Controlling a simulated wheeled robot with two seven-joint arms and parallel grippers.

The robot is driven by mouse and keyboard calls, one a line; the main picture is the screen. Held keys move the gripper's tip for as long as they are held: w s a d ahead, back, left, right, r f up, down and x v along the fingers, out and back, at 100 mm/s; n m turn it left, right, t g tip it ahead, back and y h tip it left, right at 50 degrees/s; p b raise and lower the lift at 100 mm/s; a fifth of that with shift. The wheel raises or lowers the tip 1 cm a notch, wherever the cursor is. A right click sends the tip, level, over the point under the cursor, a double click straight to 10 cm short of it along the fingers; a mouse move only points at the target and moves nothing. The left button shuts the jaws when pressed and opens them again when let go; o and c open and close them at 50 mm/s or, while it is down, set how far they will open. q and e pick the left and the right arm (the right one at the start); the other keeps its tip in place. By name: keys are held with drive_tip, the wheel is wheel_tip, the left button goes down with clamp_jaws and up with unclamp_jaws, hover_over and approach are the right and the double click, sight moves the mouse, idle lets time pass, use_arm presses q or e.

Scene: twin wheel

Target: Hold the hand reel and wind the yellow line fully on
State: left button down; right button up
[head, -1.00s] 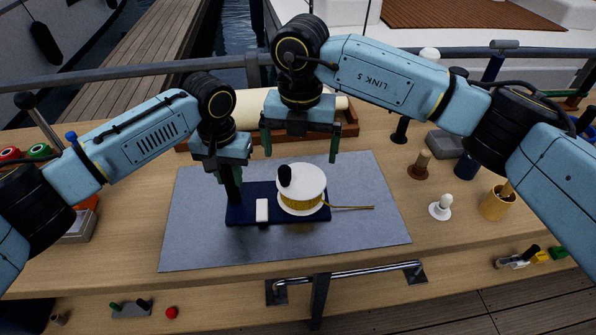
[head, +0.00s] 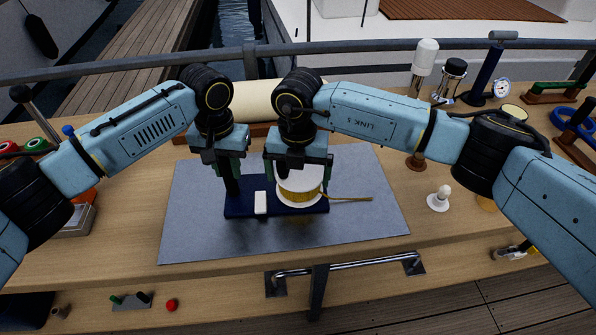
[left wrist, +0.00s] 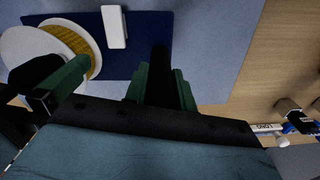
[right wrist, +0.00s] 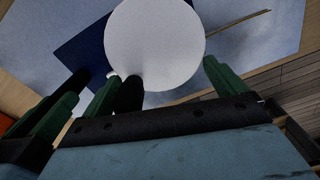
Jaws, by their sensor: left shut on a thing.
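The hand reel has a navy base (head: 240,207), a white spool (head: 299,199) wound with yellow line, and a black upright handle (head: 232,186). A yellow line tail (head: 350,199) runs off the spool to the right across the mat. My left gripper (head: 232,168) is shut on the black handle, which also shows between its fingers in the left wrist view (left wrist: 160,72). My right gripper (head: 299,172) is open, low over the spool. In the right wrist view the black crank knob (right wrist: 128,95) stands between its fingers, nearer the left one; the head view hides it.
The reel stands on a grey mat (head: 190,240) on a wooden bench. A white block (head: 261,203) is at the base's front. A white peg (head: 440,198) stands right of the mat, and a cream roll (head: 258,98) lies behind. My two grippers are close together.

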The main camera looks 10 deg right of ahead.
sight(294, 179)
drive_tip(key=c, duration=0.3)
drive_tip(key=shift+w+a+m, duration=0.1)
drive_tip(key=shift+a+m, duration=0.1)
drive_tip(key=shift+m, duration=0.7)
drive_tip(key=shift+w+a+m, duration=0.1)
drive_tip(key=shift+a+m, duration=0.05)
drive_tip(key=shift+m, duration=0.75)
use_arm(q)
drive_tip(key=shift+a, duration=0.1)
use_arm(e)
drive_tip(key=o, duration=0.6)
drive_tip(key=shift+r, duration=0.1)
wheel_tip(294, 179, up, 12)
drive_tip(key=shift+f, duration=0.1)
use_arm(q)
drive_tip(key=c, duration=1.1)
unclamp_jaws()
